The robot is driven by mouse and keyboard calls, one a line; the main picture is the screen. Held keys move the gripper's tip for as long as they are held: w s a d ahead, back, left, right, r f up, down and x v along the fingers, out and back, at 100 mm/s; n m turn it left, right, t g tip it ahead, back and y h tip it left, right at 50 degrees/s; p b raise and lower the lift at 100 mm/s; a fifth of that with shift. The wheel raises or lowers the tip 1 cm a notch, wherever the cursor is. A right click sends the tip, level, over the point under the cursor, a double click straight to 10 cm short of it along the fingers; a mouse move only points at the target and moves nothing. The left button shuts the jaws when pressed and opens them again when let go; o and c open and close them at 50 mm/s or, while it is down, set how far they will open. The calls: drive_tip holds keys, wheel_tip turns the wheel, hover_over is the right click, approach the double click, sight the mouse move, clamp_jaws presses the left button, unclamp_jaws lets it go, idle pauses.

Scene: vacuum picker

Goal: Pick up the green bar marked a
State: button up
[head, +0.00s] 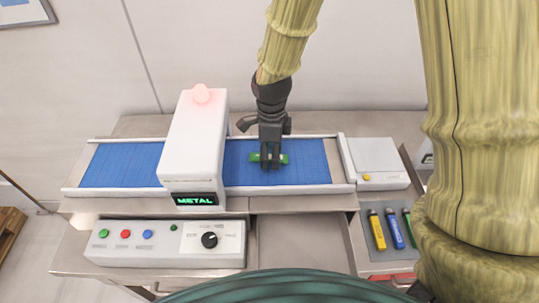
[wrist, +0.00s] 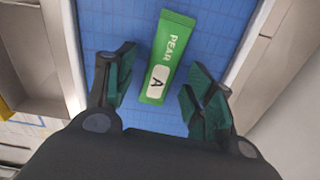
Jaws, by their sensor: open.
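The green bar (wrist: 167,55) lies flat on the blue conveyor belt, with "PEAR" and a white patch marked "A" on its face. My gripper (wrist: 158,92) is open, with one finger on each side of the bar in the wrist view and a gap on both sides. In the head view my gripper (head: 270,163) points down over the belt to the right of the white scanner housing. I cannot tell the height of the fingertips above the belt.
The white scanner (head: 193,150) has a lit red dome and a "METAL" display. The belt (head: 305,160) has raised white side rails. A control panel (head: 165,243) is in front. A white box (head: 378,162) and a tray holding yellow (head: 376,231), blue (head: 395,229) and green bars are at the right.

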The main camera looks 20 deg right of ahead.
drive_tip(key=shift+f, duration=0.15)
drive_tip(key=c, duration=1.1)
